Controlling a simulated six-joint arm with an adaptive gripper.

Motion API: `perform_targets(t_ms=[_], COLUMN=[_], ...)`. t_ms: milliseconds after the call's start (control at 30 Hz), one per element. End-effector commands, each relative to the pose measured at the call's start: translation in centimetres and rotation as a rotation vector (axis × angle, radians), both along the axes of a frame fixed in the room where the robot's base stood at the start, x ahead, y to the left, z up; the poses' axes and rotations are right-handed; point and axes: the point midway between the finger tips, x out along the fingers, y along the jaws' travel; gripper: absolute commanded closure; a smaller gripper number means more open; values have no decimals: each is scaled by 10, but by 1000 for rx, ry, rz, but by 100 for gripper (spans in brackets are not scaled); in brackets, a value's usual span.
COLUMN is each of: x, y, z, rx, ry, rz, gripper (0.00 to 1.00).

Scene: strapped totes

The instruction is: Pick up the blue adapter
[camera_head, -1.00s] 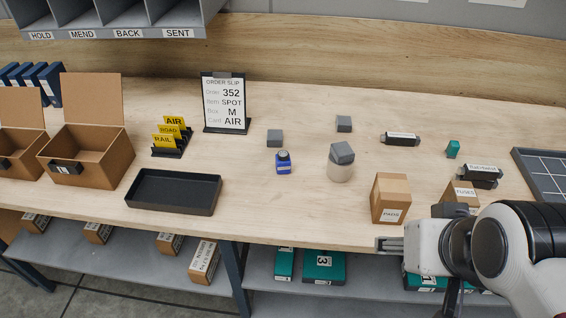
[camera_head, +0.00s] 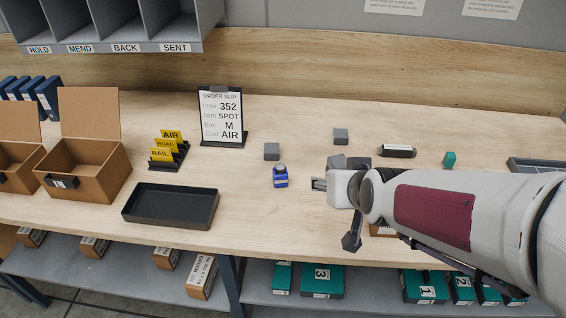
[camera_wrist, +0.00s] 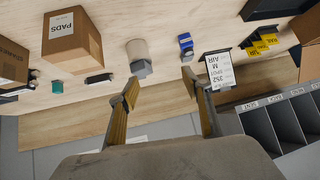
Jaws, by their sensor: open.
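The adapter lies beyond the right finger there.
Grey blocks (camera_head: 271,151) lie behind. A black tray (camera_head: 170,208), yellow card holder (camera_head: 168,152) and order slip stand (camera_head: 222,116) are left. A PADS box (camera_wrist: 72,38) stands nearby.

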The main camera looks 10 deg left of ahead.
Motion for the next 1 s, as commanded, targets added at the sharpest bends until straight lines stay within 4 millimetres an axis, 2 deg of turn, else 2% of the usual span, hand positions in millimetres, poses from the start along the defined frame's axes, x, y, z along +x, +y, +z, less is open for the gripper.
perform_targets(t_ms=[200,500,1000], x=[31,65,99], y=[25,57,104], z=[-20,-48,-102], rx=[10,16,2], ry=[-54,-141,-290], rz=[14,25,39], gripper=[51,51,51])
